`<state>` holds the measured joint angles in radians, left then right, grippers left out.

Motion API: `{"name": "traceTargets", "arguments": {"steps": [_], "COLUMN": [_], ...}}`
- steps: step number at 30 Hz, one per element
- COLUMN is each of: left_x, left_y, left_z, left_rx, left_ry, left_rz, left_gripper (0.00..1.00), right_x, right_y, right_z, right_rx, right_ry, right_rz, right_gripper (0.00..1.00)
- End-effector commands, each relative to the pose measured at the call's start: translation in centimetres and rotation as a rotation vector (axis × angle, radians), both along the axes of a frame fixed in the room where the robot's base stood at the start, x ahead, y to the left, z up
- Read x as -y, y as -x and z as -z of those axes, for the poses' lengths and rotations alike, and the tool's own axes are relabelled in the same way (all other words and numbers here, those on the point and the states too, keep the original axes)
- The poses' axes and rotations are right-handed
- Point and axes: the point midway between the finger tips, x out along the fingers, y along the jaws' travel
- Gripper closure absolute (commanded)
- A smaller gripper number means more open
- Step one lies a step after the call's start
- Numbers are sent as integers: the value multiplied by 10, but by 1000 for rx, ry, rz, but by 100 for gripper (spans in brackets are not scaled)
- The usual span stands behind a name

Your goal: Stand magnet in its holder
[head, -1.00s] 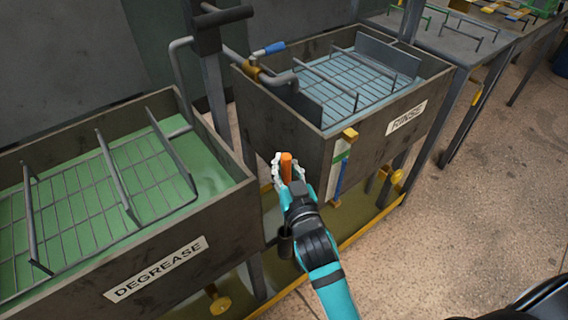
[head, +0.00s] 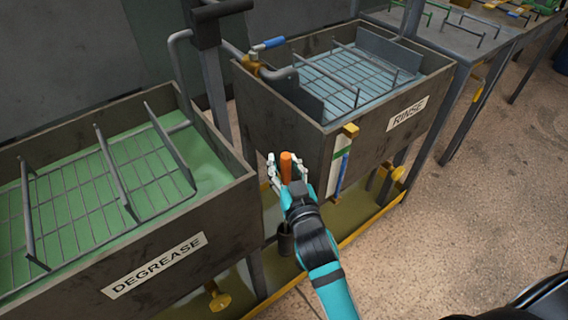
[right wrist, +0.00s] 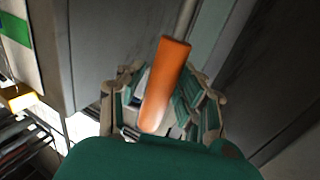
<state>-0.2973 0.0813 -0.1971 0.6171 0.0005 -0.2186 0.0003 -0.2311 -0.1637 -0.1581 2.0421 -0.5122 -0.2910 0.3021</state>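The magnet shows as an orange handle (head: 286,168), roughly upright in the gap between the two tanks. In the right wrist view the orange handle (right wrist: 164,84) has a thin grey rod running from its far end. My right gripper (head: 287,166) is around the handle with its fingers spread on both sides. The wrist view shows a gap at the left of the handle; contact on the right is unclear. A dark cylinder (head: 285,243), perhaps the holder, shows just below the gripper. Whether the rod is in it is hidden. My left gripper is not in view.
The DEGREASE tank (head: 190,262) with green liquid is at left. The RINSE tank (head: 395,131) with a rack is close behind my right gripper. A yellow-edged tray (head: 365,228) lies below. The floor (head: 460,220) at right is clear.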

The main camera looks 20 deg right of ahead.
Motion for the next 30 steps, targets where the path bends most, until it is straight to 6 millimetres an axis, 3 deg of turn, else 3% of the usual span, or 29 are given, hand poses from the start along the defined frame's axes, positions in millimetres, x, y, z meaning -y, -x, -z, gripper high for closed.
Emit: {"name": "traceTargets", "arguments": {"steps": [16, 30], "left_x": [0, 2], "left_y": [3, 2], "left_z": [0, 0], "left_rx": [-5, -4], "left_ry": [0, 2], "left_rz": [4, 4], "left_gripper": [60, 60], "right_x": [-3, -5], "right_y": [71, 80], "right_z": [0, -1], "right_rx": [-2, -1], "right_ry": [-9, -9], "right_rz": [-1, -2], "right_gripper": [65, 65]}}
